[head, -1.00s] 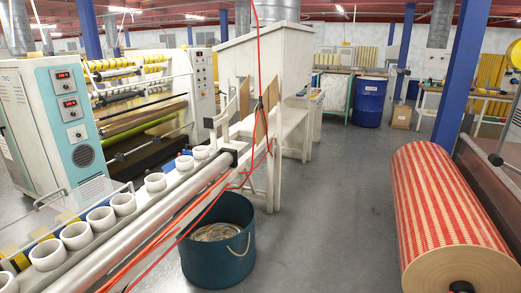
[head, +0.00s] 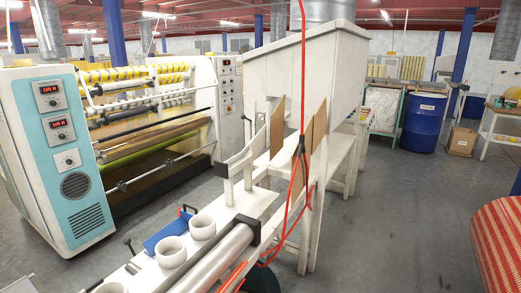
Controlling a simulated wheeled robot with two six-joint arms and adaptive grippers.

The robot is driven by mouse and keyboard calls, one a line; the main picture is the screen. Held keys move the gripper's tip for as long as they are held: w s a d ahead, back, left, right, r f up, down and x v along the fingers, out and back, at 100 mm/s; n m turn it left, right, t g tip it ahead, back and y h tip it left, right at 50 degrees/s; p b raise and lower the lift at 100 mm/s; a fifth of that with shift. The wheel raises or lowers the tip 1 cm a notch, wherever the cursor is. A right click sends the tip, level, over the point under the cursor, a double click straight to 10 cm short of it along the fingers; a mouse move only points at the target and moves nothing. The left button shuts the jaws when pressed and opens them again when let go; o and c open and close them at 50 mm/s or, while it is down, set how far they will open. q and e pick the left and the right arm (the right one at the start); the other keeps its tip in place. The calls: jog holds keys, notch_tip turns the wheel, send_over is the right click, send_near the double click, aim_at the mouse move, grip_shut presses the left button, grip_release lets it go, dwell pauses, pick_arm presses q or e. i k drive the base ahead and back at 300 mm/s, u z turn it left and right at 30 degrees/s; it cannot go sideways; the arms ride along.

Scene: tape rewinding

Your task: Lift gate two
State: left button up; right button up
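No part that I can surely tell as gate two shows in the head view. A white bench rail (head: 203,262) carries a row of white ring-shaped cores (head: 171,251) beside a long grey roller (head: 222,258). A tilted blue plate (head: 163,232) lies across the rail behind the cores, with a small black handle (head: 187,210) at its right end. Small black fittings stand along the rail's left side. Neither of my grippers is in view.
A slitting machine with a teal control panel (head: 75,205) stands at the left. A white hooded housing (head: 318,75) with brown flaps (head: 278,128) stands behind the rail. Red cables (head: 303,70) hang in front.

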aim_at(259, 123)
jog(key=i, duration=0.2)
jog(key=z, duration=1.15)
jog(key=i, duration=3)
jog(key=u, duration=3.75)
